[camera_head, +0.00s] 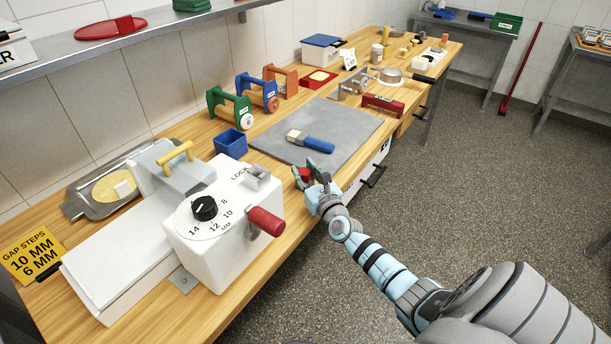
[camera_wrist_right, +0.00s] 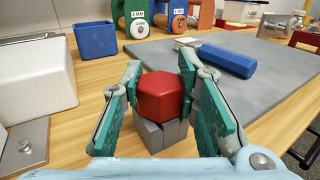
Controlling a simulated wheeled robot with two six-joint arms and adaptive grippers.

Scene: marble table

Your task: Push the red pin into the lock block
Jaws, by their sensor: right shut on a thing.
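My right gripper (camera_head: 311,180) is shut on the red pin (camera_head: 305,174) near the front edge of the table, to the right of the white machine. In the right wrist view, the pin's blocky red head (camera_wrist_right: 163,96) sits between the teal fingers of my gripper (camera_wrist_right: 162,92), with grey blocky parts just below it. I cannot tell whether these belong to the pin. The grey lock block (camera_head: 257,178) stands beside the word LOCK on top of the white machine, apart from the pin. My left gripper is not in view.
The white machine (camera_head: 215,240) has a black dial (camera_head: 204,208) and a red handle (camera_head: 266,221) sticking out front. A blue bin (camera_head: 231,144) stands behind the gripper. A grey mat (camera_head: 345,128) holds a blue-handled tool (camera_head: 311,141). Green, blue and orange-handled tools line the wall.

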